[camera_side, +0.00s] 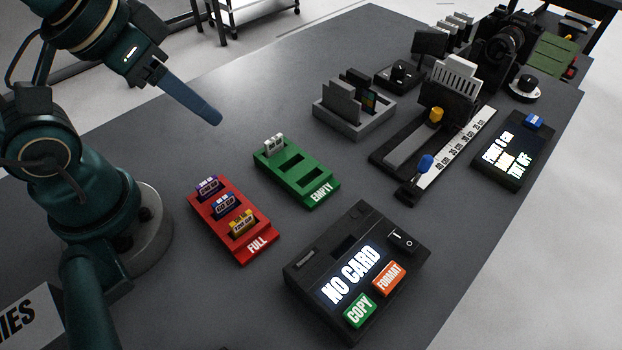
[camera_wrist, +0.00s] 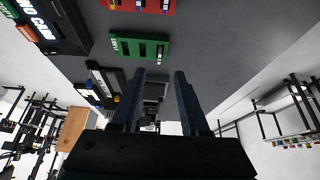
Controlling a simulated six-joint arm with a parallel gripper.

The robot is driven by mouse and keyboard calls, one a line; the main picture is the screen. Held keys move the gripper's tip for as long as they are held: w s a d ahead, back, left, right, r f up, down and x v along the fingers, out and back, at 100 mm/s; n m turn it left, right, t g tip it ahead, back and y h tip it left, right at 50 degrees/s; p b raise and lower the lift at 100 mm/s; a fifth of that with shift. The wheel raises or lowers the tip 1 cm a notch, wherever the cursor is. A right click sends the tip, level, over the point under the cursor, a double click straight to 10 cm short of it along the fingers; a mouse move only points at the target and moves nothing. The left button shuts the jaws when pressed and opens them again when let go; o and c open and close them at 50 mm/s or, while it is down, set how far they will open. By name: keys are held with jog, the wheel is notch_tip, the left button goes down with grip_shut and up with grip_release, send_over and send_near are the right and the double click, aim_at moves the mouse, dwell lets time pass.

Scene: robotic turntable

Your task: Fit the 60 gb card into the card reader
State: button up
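The black card reader (camera_side: 318,268) stands at the front centre; its screen reads NO CARD, and its slot (camera_side: 343,244) looks empty. The red FULL holder (camera_side: 257,244) carries a purple-labelled card (camera_side: 207,188), a blue-labelled card (camera_side: 228,206) and a yellow-labelled card (camera_side: 242,224). Their sizes are too small to read surely. The green EMPTY holder (camera_side: 318,193) has a whitish card (camera_side: 273,144) in its far slot. My gripper (camera_side: 215,117) is raised above the table behind the holders. In the wrist view its fingers (camera_wrist: 156,78) are apart with nothing between them.
The reader has a green COPY button (camera_side: 360,311), an orange FORMAT button (camera_side: 389,278) and a rocker switch (camera_side: 403,240). A grey rack (camera_side: 352,128) with upright plates and a slider device (camera_side: 410,145) stand behind right.

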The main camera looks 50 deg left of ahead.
jog(key=shift+s, duration=0.1)
jog(key=g, duration=0.9)
send_over(222, 199)
jog(key=w, duration=0.2)
jog(key=f, duration=0.8)
jog(key=shift+s+f, duration=0.1)
jog(key=shift+s, duration=0.1)
jog(key=shift+x, duration=2.15)
jog(key=shift+w, duration=0.1)
grip_shut()
